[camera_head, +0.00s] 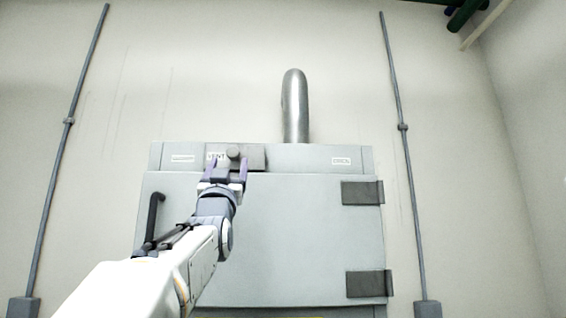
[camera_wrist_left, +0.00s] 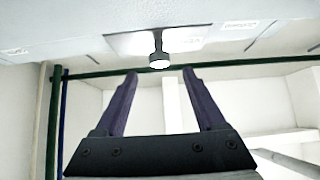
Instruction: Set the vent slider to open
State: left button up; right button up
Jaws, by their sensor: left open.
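The vent slider is a grey plate (camera_head: 256,158) with a round knob (camera_head: 234,152), on the strip along the top of a grey cabinet. A "VENT" label shows beside the knob. The slider sits left of the strip's middle, nearer the small left label (camera_head: 182,158) than the right label (camera_head: 341,161), which seems to read "OPEN". My left gripper (camera_head: 228,169) is open, its purple fingers just below the knob. In the left wrist view the knob (camera_wrist_left: 159,60) lines up with the gap between the fingertips (camera_wrist_left: 160,74), slightly beyond them. Contact is not visible. My right gripper is not in view.
The cabinet door (camera_head: 290,220) has a dark handle (camera_head: 154,215) at left and two hinges (camera_head: 362,192) at right. A metal pipe (camera_head: 295,105) rises behind the cabinet top. The strip right of the slider is clear. Thin conduits (camera_head: 400,150) run up the wall.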

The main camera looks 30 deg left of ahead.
aim_at(233, 152)
pick_arm(q)
jog(key=p+x, duration=0.5)
jog(key=x, duration=0.1)
jog(key=shift+w+r, duration=0.15)
jog(key=shift+r, duration=0.2)
jog(key=shift+w+a+r+p, duration=0.2)
jog(key=shift+w+a+p, duration=0.05)
jog(key=shift+w+p, duration=0.1)
jog(key=shift+c, duration=0.4)
grip_shut()
dwell(0.5)
